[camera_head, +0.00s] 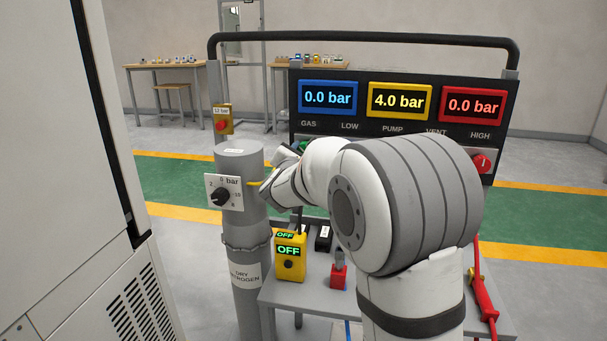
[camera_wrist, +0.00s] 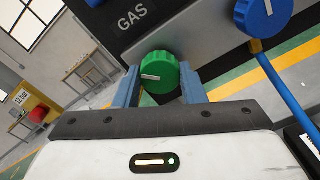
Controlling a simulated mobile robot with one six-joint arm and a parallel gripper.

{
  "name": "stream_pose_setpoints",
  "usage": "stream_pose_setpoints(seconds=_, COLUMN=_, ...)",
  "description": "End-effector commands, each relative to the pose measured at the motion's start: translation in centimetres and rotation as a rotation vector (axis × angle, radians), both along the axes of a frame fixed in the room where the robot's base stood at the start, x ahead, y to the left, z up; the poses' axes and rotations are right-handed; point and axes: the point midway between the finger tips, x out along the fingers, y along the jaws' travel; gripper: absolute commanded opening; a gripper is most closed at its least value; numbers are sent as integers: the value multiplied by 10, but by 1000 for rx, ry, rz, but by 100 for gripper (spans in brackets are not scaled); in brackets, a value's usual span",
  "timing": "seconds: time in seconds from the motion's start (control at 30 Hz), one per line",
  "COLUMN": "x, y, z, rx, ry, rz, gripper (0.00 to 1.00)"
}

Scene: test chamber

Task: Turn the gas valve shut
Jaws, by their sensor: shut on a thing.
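In the head view a small bit of the green knob (camera_head: 304,146) shows behind my wrist, and my arm hides the fingers.
The panel's blue display (camera_head: 328,98) reads 0.0 bar, the yellow display (camera_head: 399,100) 4.0 bar and the red display (camera_head: 472,104) 0.0 bar. A blue knob (camera_wrist: 264,18) sits close right of my gripper. A grey nitrogen post (camera_head: 240,215) stands left of my arm.

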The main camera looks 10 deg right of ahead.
Motion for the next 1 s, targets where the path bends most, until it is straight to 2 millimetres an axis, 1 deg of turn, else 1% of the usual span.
stream_pose_setpoints(seconds=0.03, x=0, y=0, z=-10, rx=42, ry=-21, rz=0, gripper=14)
stream_pose_setpoints(seconds=0.6, x=0, y=0, z=-7, rx=519, ry=-216, rz=1, gripper=14)
stream_pose_setpoints(seconds=0.8, x=0, y=0, z=-5, rx=636, ry=-263, rz=0, gripper=14)
stream_pose_setpoints(seconds=1.0, x=0, y=0, z=-3, rx=708, ry=-291, rz=0, gripper=14)
